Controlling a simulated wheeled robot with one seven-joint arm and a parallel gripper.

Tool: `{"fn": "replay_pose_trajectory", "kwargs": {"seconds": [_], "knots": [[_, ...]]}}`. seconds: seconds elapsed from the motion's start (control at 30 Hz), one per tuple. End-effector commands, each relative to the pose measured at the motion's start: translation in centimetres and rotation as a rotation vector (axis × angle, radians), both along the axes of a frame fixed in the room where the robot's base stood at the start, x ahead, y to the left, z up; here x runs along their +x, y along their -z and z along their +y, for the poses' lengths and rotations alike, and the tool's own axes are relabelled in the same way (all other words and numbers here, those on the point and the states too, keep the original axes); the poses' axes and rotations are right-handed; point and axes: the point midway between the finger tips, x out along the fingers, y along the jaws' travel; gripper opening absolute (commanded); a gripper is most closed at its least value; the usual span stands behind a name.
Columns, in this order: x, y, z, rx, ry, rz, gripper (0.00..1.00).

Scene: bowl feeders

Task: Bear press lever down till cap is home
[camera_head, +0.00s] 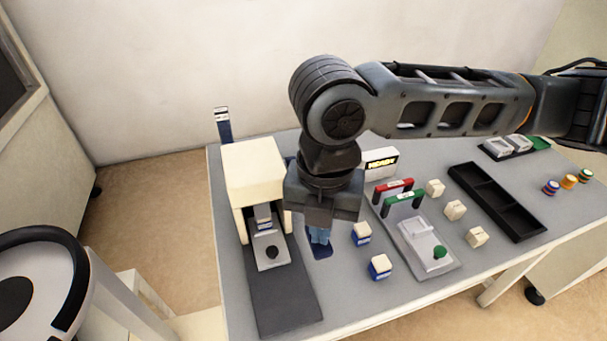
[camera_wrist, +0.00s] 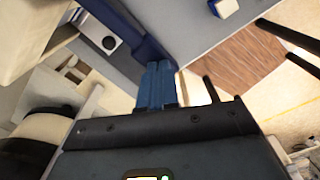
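The cream press (camera_head: 254,170) stands at the left end of the grey table, with a grey slide (camera_head: 270,250) and black knob (camera_head: 272,252) in front. A blue upright (camera_head: 223,128) with a white label rises behind it; I cannot tell whether this is the lever. My gripper (camera_head: 320,236) points down just right of the press, its blue fingers together with nothing seen between them. In the wrist view the fingers (camera_wrist: 157,86) end close to a dark blue piece (camera_wrist: 150,48); contact is unclear. A dark blue patch (camera_head: 322,252) shows below them. The cap inside the press is hidden.
Two blue-and-white blocks (camera_head: 380,267) lie right of my gripper. A grey fixture (camera_head: 420,245) with red and green handles stands farther right, beside several cream blocks (camera_head: 455,210) and a black tray (camera_head: 497,200). My arm spans the table's back.

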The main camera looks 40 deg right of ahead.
Motion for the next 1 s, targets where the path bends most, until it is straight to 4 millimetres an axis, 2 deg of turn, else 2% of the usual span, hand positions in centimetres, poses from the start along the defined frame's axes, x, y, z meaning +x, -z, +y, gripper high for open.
{"fn": "replay_pose_trajectory", "kwargs": {"seconds": [1.0], "knots": [[-0.1,1.4,0.0,0.000,-0.001,0.005,0.00]]}}
